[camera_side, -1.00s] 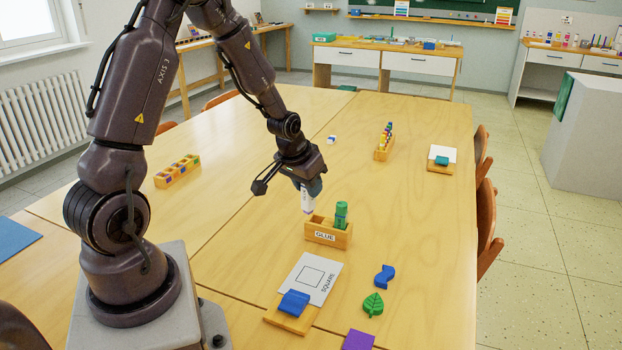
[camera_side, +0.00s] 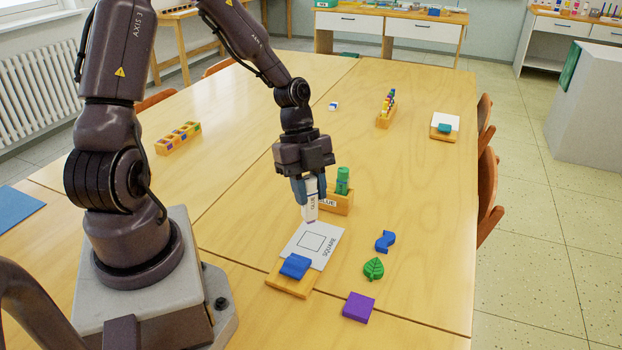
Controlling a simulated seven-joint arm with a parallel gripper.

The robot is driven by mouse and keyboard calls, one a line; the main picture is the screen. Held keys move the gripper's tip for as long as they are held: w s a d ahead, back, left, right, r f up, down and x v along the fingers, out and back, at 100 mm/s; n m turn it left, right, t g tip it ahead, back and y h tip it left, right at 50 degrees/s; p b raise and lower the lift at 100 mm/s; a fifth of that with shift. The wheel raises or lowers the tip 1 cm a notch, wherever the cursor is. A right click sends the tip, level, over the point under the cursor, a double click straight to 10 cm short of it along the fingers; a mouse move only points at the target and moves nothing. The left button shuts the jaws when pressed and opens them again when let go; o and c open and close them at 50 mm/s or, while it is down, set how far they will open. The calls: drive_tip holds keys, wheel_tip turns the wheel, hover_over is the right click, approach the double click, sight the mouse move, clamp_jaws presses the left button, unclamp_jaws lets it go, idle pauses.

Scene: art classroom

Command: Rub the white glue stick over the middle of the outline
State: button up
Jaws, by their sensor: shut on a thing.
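My gripper (camera_side: 309,189) is shut on the white glue stick (camera_side: 310,210), which hangs upright below the fingers. The stick's lower end is just above, or near, the far edge of the white card; I cannot tell whether it touches. The card (camera_side: 325,257) lies on a wooden board (camera_side: 291,287) with a blue clip (camera_side: 295,266) at its near end. A black square outline (camera_side: 312,242) is printed on the card, with the word SQUARE along its right side. The glue stick is behind the outline, apart from its middle.
The wooden GLUE holder (camera_side: 341,203) stands just behind the gripper with a green glue stick (camera_side: 342,180) in it. A blue wavy piece (camera_side: 385,241), a green leaf (camera_side: 373,268) and a purple square (camera_side: 358,307) lie right of the card.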

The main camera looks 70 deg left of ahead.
sight(302, 213)
drive_tip(key=shift+s+d+m+g, duration=0.15)
drive_tip(key=shift+m+g, duration=0.1)
drive_tip(key=shift+m, duration=0.3)
drive_tip(key=shift+s+a+m+g, duration=0.1)
drive_tip(key=shift+m+g, duration=0.15)
drive_tip(key=shift+m, duration=0.3)
drive_tip(key=shift+f+m, duration=0.1)
drive_tip(key=shift+m, duration=0.3)
drive_tip(key=shift+f, duration=3.1)
drive_tip(key=shift+w+a+f, duration=0.2)
drive_tip(key=shift+w+f, duration=0.05)
drive_tip(key=shift+f, duration=0.5)
clamp_jaws()
drive_tip(key=shift+w+a+f, duration=0.1)
drive_tip(key=shift+w+a, duration=1.7)
drive_tip(key=shift+w, duration=0.1)
drive_tip(key=shift+s+d, duration=1.85)
drive_tip(key=shift+s, duration=0.1)
drive_tip(key=shift+s+a, duration=0.15)
drive_tip(key=shift+s, duration=0.4)
drive_tip(key=shift+w+a, duration=0.5)
drive_tip(key=shift+w, duration=0.25)
drive_tip(key=shift+w+a, duration=1.4)
drive_tip(key=shift+s+d, duration=1.9)
drive_tip(key=shift+s, duration=0.1)
drive_tip(key=shift+r, duration=4.05)
